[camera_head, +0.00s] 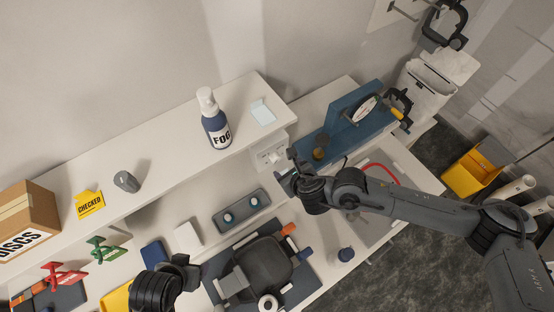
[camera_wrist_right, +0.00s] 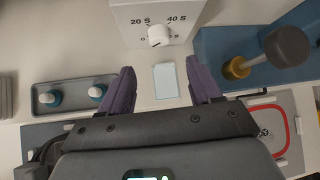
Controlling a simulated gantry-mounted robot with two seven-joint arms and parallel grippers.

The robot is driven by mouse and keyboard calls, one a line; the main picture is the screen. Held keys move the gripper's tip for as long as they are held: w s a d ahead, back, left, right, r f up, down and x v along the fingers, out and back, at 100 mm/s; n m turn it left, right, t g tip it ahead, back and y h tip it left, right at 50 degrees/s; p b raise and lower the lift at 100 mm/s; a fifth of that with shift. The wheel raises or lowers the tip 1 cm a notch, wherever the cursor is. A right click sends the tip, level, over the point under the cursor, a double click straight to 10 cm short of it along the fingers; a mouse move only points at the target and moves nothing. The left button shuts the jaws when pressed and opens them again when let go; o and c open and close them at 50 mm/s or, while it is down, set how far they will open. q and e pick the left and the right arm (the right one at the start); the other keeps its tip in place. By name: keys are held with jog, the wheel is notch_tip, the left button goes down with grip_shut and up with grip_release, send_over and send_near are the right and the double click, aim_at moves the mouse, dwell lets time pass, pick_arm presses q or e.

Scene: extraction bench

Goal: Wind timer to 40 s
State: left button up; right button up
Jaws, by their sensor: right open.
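The timer is a white box (camera_wrist_right: 152,16) in the right wrist view, with a round white knob (camera_wrist_right: 159,36) and printed marks including 20 S and 40 S. A small dark mark on the knob seems to point to the lower left. In the head view the timer (camera_head: 268,157) stands under the shelf's right end. My right gripper (camera_wrist_right: 163,86) is open and empty, its two purple fingers apart and pointing toward the timer, short of the knob. In the head view the right gripper (camera_head: 287,170) is just right of the timer. My left gripper (camera_head: 183,268) is at the lower left; its jaws are unclear.
A pale blue card (camera_wrist_right: 166,80) lies below the timer. A grey tray (camera_wrist_right: 75,95) with two teal-and-white pieces is left. A blue stand (camera_head: 350,118) with a gold-coloured knob is right. The shelf (camera_head: 165,145) holds a FOG bottle (camera_head: 215,125).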

aim_at(277, 160)
jog(key=x, duration=0.8)
jog(key=shift+w+a+p, duration=0.1)
jog(key=shift+w+p, duration=0.05)
jog(key=shift+p, duration=0.25)
jog(key=shift+x, duration=1)
jog(key=c, duration=1)
jog(key=shift+c, duration=0.2)
